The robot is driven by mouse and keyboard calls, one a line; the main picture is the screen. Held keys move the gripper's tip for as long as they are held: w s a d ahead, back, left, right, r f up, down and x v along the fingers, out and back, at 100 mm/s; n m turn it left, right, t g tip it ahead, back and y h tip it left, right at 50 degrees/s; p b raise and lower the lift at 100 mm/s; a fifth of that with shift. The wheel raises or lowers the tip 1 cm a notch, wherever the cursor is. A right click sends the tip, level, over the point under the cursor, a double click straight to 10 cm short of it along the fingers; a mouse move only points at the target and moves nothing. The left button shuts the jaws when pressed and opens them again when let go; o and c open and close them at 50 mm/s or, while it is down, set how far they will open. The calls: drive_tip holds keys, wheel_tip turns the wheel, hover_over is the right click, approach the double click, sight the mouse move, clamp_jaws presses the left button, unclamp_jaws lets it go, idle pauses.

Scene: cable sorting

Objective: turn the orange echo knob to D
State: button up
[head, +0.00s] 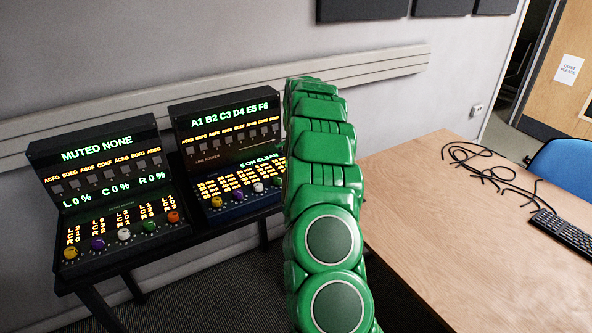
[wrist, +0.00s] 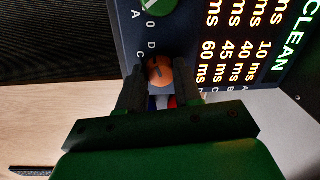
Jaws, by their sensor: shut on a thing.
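The orange echo knob (wrist: 160,72) shows in the wrist view on the panel of the right-hand console, beside a green knob (wrist: 155,5). My gripper (wrist: 160,78) has one dark finger on each side of the orange knob and is shut on it. Small letters stand around the knob, among them a D and a C; a dark mark shows on its face, but I cannot tell which letter it points to. In the head view my green arm hides the gripper and this knob.
The right-hand console (head: 222,112) and the left-hand console (head: 95,150) stand on a dark table. The left one has its own orange knob (head: 174,217). A wooden desk (head: 450,250) on the right holds loose cables (head: 480,160) and a keyboard (head: 565,232).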

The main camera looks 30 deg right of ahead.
drive_tip(key=shift+m, duration=0.4)
drive_tip(key=o, duration=1)
drive_tip(key=shift+o, duration=0.2)
wheel_tip(320, 180, up, 7)
drive_tip(key=shift+s+f, duration=0.1)
drive_tip(key=shift+f, duration=0.1)
drive_tip(key=shift+s+r, duration=0.1)
drive_tip(key=shift+r, duration=0.45)
